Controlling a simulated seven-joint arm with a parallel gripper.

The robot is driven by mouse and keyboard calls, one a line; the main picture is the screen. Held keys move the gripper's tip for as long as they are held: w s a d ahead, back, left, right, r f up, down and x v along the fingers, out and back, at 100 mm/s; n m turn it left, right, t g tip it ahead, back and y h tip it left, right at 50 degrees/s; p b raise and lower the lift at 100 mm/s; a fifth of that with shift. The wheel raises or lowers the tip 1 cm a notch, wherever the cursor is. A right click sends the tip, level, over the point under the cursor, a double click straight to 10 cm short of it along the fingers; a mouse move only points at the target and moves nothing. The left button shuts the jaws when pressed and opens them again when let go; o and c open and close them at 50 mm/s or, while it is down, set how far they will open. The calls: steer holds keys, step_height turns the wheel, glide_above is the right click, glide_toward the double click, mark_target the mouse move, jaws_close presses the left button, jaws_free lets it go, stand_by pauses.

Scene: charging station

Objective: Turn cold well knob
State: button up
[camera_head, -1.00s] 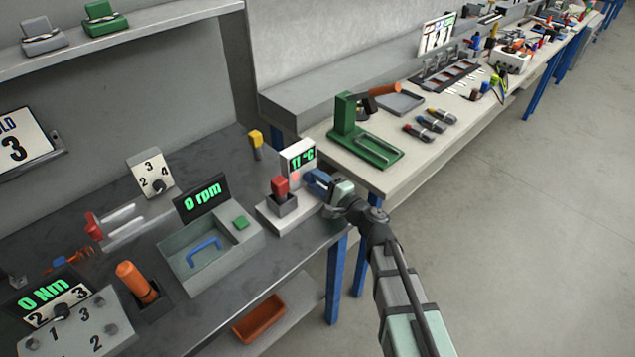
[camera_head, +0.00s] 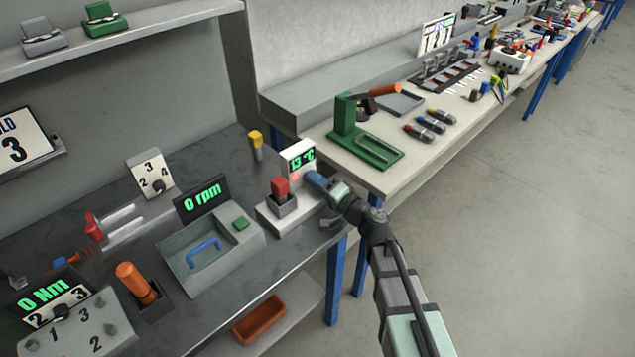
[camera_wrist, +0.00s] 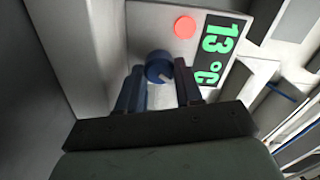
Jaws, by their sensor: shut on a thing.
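The cold well (camera_head: 292,218) is a white unit with an upright panel on the grey bench. Its display (camera_head: 302,160) reads 13 °C in green. The display (camera_wrist: 221,48) also shows sideways in the wrist view, beside a red round light (camera_wrist: 184,27). The blue knob (camera_wrist: 158,65) is on the panel below the light and has a pale pointer mark. My gripper (camera_wrist: 163,80) is shut on the knob, with one finger on each side. In the head view my gripper (camera_head: 318,182) is at the panel and hides the knob.
A red-topped block (camera_head: 280,187) stands in the well's holder just left of my gripper. A 0 rpm box (camera_head: 203,250) is further left. A green press (camera_head: 365,147) stands on the pale bench behind. Open floor lies to the right.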

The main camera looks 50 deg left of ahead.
stand_by(0.3)
steer(key=o, duration=1)
steer(key=shift+o, duration=0.2)
steer(key=shift+d, duration=4)
